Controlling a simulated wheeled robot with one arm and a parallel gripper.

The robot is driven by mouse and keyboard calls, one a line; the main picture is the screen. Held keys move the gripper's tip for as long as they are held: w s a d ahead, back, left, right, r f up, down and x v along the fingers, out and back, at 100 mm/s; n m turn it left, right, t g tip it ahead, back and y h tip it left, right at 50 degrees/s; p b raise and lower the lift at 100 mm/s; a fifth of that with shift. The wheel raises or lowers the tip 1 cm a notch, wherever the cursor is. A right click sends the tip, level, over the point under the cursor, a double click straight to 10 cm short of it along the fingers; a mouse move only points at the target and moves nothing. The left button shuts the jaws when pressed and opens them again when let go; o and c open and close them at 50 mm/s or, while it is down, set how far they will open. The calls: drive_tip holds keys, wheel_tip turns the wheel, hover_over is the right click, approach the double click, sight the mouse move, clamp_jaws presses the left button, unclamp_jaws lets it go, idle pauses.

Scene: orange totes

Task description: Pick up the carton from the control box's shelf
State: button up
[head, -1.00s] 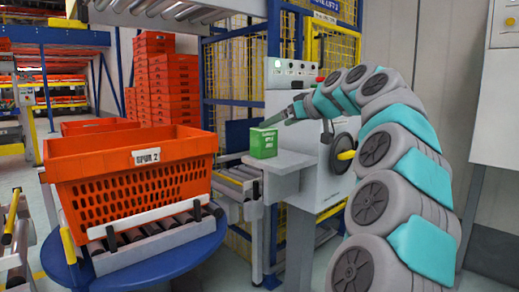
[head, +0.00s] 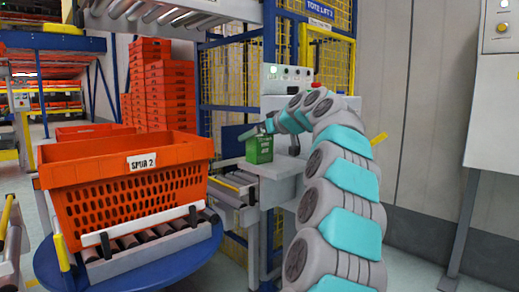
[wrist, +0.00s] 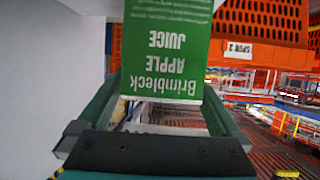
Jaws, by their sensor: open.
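The green carton (head: 260,150) stands upright on the grey shelf (head: 277,168) of the control box (head: 288,78). In the wrist view the carton (wrist: 165,45) appears upside down, its label reading Brimbleck Apple Juice. My gripper (head: 254,133) is at the carton's upper part in the head view. In the wrist view my gripper (wrist: 160,88) is open, with one finger on each side of the carton's near end. I cannot tell whether either finger touches it.
An orange tote (head: 130,190) labelled SPUR 2 sits on a roller stand with a round blue base (head: 130,262), left of the shelf. Stacked orange totes (head: 165,95) and a yellow mesh cage (head: 228,75) stand behind. A grey panel (head: 495,110) is at the right.

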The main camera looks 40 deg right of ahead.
drive_tip(key=shift+x, duration=0.8)
drive_tip(key=c, duration=1.4)
drive_tip(key=shift+r, duration=0.15)
